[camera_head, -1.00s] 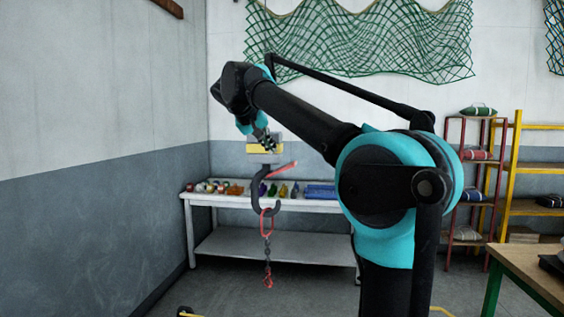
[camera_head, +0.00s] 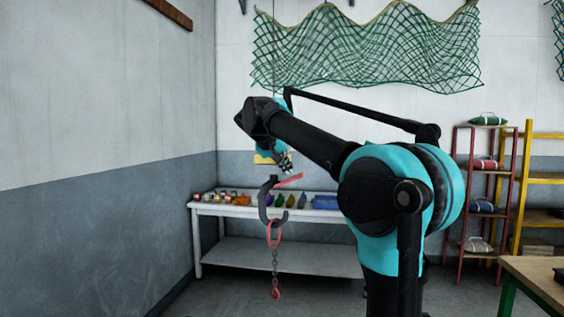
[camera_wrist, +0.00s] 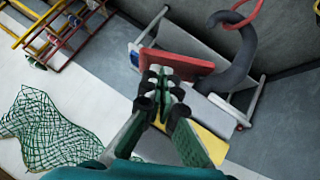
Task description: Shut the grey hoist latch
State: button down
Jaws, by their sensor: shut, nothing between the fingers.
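A dark grey hoist hook (camera_head: 264,204) hangs from a yellow block (camera_head: 262,158), partly hidden behind my arm. Its latch (camera_head: 289,181) looks red and sticks out to the right and slightly up, away from the hook's tip, so the mouth is open. In the wrist view the red latch (camera_wrist: 188,64) lies just beyond my fingertips, with the grey hook (camera_wrist: 238,62) to the right. My gripper (camera_head: 287,166) is shut and empty, just above the latch. It also shows in the wrist view (camera_wrist: 165,84). I cannot tell whether it touches the latch.
A red ring (camera_head: 274,234) hangs in the hook, with a chain (camera_head: 275,262) and a small red hook below. Behind stands a white bench (camera_head: 240,211) with small coloured items. A red shelf (camera_head: 459,190) and a wooden table (camera_head: 535,280) are at the right.

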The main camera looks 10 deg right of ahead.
aim_at(296, 177)
jog(key=shift+x, duration=1.25)
jog(key=shift+s+d+f+m+y, duration=0.15)
jog(key=shift+d+f+m+y, duration=0.15)
jog(key=shift+d+y, duration=0.1)
jog(key=shift+s+d+f+m+t+y, duration=0.1)
jog(key=shift+d+f+m+t+y, duration=0.1)
jog(key=shift+d+f+m+y, duration=0.3)
jog(key=shift+s+d+f+m+t+y, duration=0.1)
jog(key=shift+d+f+t+y, duration=0.2)
jog(key=shift+y, duration=0.4)
notch_tip(296, 177, down, 10)
jog(key=a+m+t+y, duration=0.2)
jog(key=m+y, duration=0.3)
jog(key=y, duration=0.3)
jog(key=shift+w+t, duration=0.25)
jog(key=shift+t, duration=0.65)
jog(key=shift+r, duration=0.1)
